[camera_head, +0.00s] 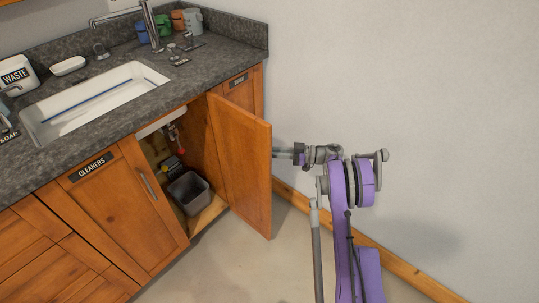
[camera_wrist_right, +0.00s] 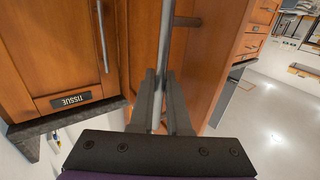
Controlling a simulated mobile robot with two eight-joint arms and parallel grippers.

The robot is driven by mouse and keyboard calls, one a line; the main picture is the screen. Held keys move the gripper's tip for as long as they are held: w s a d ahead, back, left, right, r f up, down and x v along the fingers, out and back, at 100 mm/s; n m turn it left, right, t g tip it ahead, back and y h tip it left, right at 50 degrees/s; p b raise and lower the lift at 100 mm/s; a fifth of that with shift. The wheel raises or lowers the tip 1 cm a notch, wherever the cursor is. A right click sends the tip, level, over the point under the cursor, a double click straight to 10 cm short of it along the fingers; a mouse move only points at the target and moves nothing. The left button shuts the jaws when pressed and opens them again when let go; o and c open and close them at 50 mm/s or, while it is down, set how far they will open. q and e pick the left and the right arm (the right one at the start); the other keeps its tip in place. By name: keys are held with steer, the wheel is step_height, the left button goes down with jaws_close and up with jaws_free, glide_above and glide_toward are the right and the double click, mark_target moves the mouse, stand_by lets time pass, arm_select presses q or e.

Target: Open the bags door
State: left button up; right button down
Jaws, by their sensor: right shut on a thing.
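The open wooden door (camera_head: 243,165) stands swung out from the cabinet under the sink, its inner face towards me in the head view. Its outer face (camera_wrist_right: 200,75), with a vertical metal bar handle (camera_wrist_right: 166,35), shows in the right wrist view. My right gripper (camera_wrist_right: 160,78) is shut on this handle, one finger on each side of the bar. In the head view the door hides the gripper; only my purple arm shows to its right. No bags label is readable on this door. My left gripper is out of view.
A grey bin (camera_head: 189,192) stands inside the open cabinet, below pipes. The CLEANERS door (camera_head: 125,205) on the left is closed. The TISSUE door (camera_wrist_right: 62,50) is closed beside the open one. A wall (camera_head: 420,120) bounds the right side; floor lies clear in front.

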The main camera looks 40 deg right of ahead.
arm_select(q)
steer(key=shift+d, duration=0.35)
arm_select(e)
steer(key=shift+w+d, duration=0.25)
steer(key=shift+d, duration=0.55)
steer(key=c, duration=0.9)
jaws_free()
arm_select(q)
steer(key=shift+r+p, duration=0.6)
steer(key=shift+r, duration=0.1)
arm_select(e)
steer(key=v, duration=1)
steer(key=shift+s+d, duration=0.25)
steer(key=shift+s, duration=0.05)
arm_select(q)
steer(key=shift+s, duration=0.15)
